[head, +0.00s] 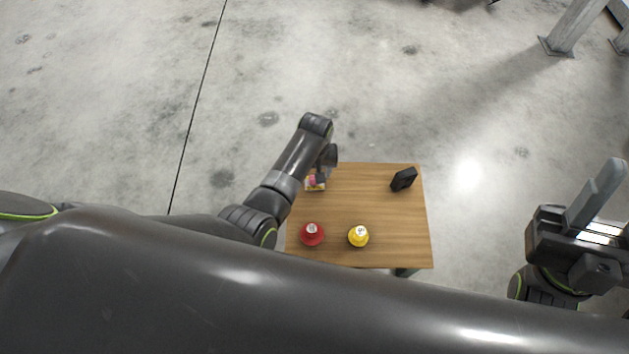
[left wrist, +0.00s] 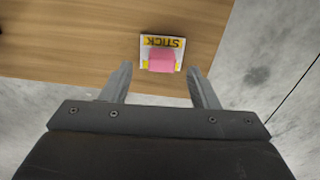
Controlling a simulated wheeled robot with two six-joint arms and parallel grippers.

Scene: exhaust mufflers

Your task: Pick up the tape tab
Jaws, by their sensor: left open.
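The pink tape tab (left wrist: 162,61) lies on a white and yellow card (left wrist: 148,42) marked "STICK", near the table edge. In the head view, the pink tab (head: 312,181) shows partly beside my left gripper (head: 325,172). In the left wrist view, my left gripper (left wrist: 160,85) is open and empty. Its two fingers are apart, with the tab just beyond their tips and roughly centred between them. My right gripper (head: 598,195) is off to the right, away from the table; its finger gap is unclear.
The small wooden table (head: 375,205) also bears a red conical item (head: 312,236), a yellow conical item (head: 358,238) and a black block (head: 403,179). The middle of the tabletop is clear. Concrete floor (head: 290,70) surrounds it, and a grey metal post (head: 572,25) stands far off.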

